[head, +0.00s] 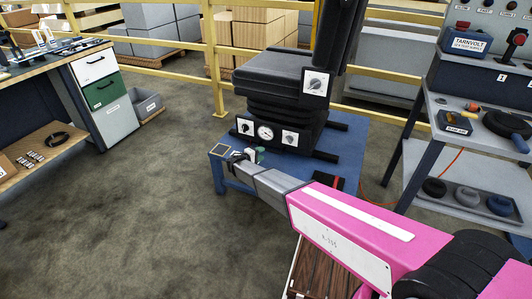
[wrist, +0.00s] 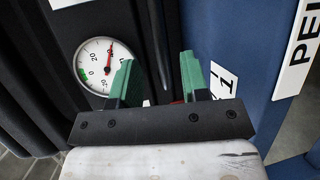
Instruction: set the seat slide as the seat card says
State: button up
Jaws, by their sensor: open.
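The black seat (head: 275,68) stands on a blue platform (head: 350,140) in the head view. Its base carries a round white gauge (head: 265,132) between two square plates with dark knobs, and another knob plate (head: 315,84) is on its side. My gripper (head: 250,155) is low in front of the base. In the wrist view its green fingers (wrist: 158,62) are apart, and the gauge (wrist: 100,65) with a red needle is beside the left finger. A dark, slightly reddish part shows between the fingers; I cannot tell what it is. I cannot make out the seat slide or read a seat card.
Yellow rails (head: 180,38) run behind. The floor at lower left is clear. A white plate marked 1 (wrist: 222,80) is by the right finger.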

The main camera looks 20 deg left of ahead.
jog(key=shift+v, duration=2.3)
jog(key=d+r+m+g, duration=0.3)
jog(key=d+g, duration=0.2)
jog(key=d, duration=1.3)
jog(key=d+r+m+g, duration=0.2)
jog(key=d+m+g, duration=0.2)
jog(key=d, duration=1.3)
jog(key=s+d+r+m+g+y, duration=0.2)
jog(key=s+d, duration=0.5)
jog(key=d, duration=0.5)
jog(key=s+d+r+m+g+y, duration=0.3)
jog(key=s+d+r, duration=0.4)
jog(key=d, duration=0.5)
jog(key=shift+s+m+y, duration=0.6)
jog(key=shift+m+y, duration=0.1)
jog(key=shift+y, duration=0.4)
jog(key=shift+f, duration=0.1)
